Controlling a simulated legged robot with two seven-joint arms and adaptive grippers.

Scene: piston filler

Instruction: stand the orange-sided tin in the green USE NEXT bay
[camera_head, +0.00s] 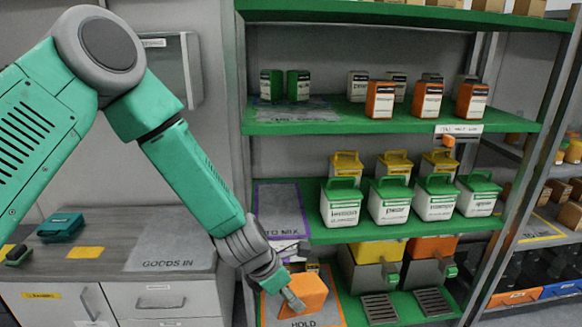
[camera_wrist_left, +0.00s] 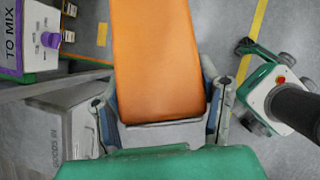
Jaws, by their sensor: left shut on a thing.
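The orange-sided tin (camera_head: 311,291) is low at the shelf's left end, over the orange-edged HOLD mat (camera_head: 318,322). My left gripper (camera_head: 293,299) is shut on it. In the left wrist view the tin (camera_wrist_left: 158,60) fills the space between the fingers (camera_wrist_left: 158,112), its orange side facing the camera. I cannot tell whether the tin touches the mat. A grey mat (camera_head: 310,114) on the green shelf above has two green-sided tins (camera_head: 298,85) at its back; its lettering is unreadable, so I cannot confirm it as the USE NEXT bay. My right gripper is out of view.
The purple-edged TO MIX mat (camera_head: 281,210) lies between these levels. Green-lidded tubs (camera_head: 389,200) stand to its right, and orange-fronted tins (camera_head: 380,100) share the upper shelf. The GOODS IN counter (camera_head: 170,245) is at the left. The upper mat's front is clear.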

